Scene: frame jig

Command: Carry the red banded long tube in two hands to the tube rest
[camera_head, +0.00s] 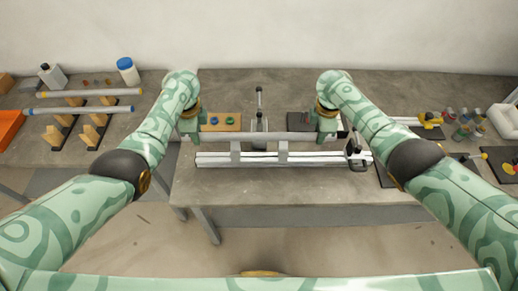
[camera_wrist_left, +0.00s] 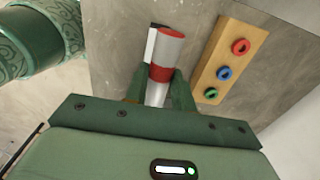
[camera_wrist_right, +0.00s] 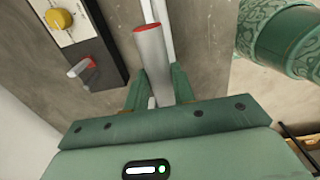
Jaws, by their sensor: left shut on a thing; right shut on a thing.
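The long grey tube (camera_head: 300,136) lies level across the middle of the centre table, spanning my two grippers. My left gripper (camera_head: 190,134) is shut on its left part; the left wrist view shows the red band (camera_wrist_left: 160,73) and an end of the tube just beyond the fingers. My right gripper (camera_head: 327,134) is shut on its right part; a red-rimmed end (camera_wrist_right: 147,28) sticks out past the fingers in the right wrist view. Whether the tube touches anything below is unclear. Wooden notched supports on dark bases (camera_head: 92,135), perhaps the tube rest, stand on the left table.
A pale rail jig (camera_head: 215,160) with a dark clamp (camera_head: 357,160) lies in front of the tube. A wooden ring block (camera_wrist_left: 228,65) is beside my left gripper. A gap separates the tables.

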